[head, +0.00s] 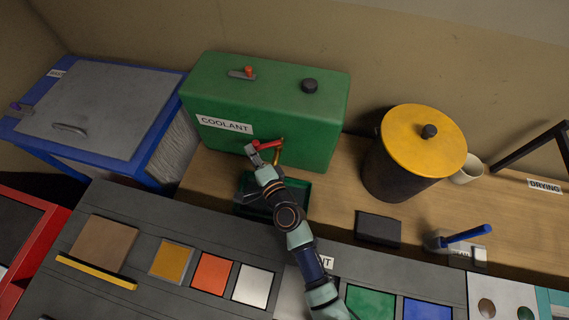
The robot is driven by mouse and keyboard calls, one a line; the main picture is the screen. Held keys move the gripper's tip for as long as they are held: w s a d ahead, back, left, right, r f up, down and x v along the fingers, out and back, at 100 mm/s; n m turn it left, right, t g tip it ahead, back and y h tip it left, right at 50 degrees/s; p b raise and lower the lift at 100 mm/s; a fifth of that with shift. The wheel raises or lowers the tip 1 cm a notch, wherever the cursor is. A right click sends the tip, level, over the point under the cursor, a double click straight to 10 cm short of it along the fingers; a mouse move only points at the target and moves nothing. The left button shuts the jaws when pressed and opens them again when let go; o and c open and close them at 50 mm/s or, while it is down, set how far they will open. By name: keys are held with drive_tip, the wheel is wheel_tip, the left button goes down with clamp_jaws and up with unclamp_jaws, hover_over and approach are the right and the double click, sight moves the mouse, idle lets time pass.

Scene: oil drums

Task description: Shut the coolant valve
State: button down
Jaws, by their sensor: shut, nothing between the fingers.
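The green coolant tank (320,125) stands on the wooden bench against the wall, with a white COOLANT label on its front. A brass tap (277,156) sticks out of the lower front of the tank. Its red lever (268,144) points sideways to the left. My gripper (252,150) is shut and empty at the left end of the red lever; I cannot tell whether it touches the lever. My arm reaches up from the bottom of the view and partly hides the green tray (303,194) below the tap. Whether liquid flows is not clear.
A dark drum with a yellow lid (425,140) and a cup (467,170) stand right of the tank. A blue chest (110,110) is at the left. A dark block (378,229) and a blue-handled brush (465,235) lie on the bench. A grey panel with coloured squares fills the front.

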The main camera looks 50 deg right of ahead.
drive_tip(key=shift+b+x, duration=0.3)
drive_tip(key=shift+x, duration=0.85)
drive_tip(key=shift+s, duration=0.15)
idle(0.5)
drive_tip(key=s+a+p, duration=0.4)
drive_tip(key=s+a, duration=0.3)
drive_tip(key=a, duration=0.4)
drive_tip(key=shift+s+a, duration=0.2)
drive_tip(key=shift+s, duration=0.2)
